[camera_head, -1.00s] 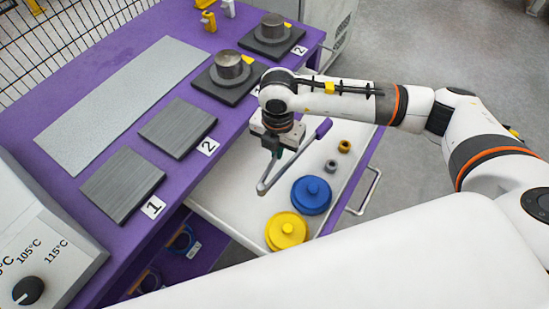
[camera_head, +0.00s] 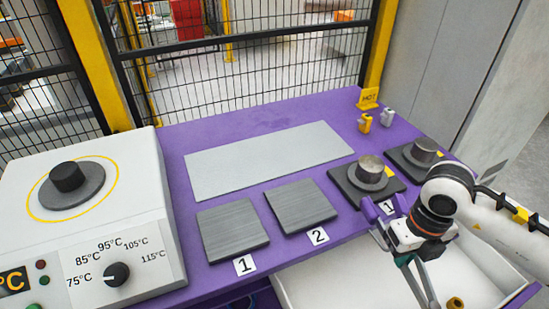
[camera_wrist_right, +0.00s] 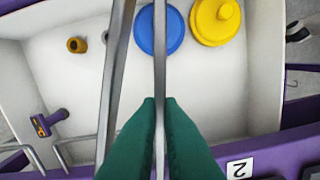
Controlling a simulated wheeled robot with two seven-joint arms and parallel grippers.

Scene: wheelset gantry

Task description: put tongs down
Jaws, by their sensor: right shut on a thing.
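The tongs (camera_head: 428,287) are long grey metal arms. In the head view they hang below my right gripper (camera_head: 407,264), over the open white drawer. Purple parts show beside the gripper and look like the handle ends. In the right wrist view the green fingers of my right gripper (camera_wrist_right: 160,125) are shut on one arm of the tongs (camera_wrist_right: 160,60). The other arm (camera_wrist_right: 117,70) runs beside it to the left. The far ends of the tongs are cut off by the picture edge. My left gripper is not in view.
The open drawer (camera_wrist_right: 75,85) holds a blue lidded disc (camera_wrist_right: 158,30), a yellow one (camera_wrist_right: 215,20) and a small brass ring (camera_wrist_right: 77,45). The purple bench carries plates 1 (camera_head: 233,230) and 2 (camera_head: 300,205), a clear grey mat (camera_head: 265,160), metal cylinders on dark bases (camera_head: 371,172) and a heater (camera_head: 75,185).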

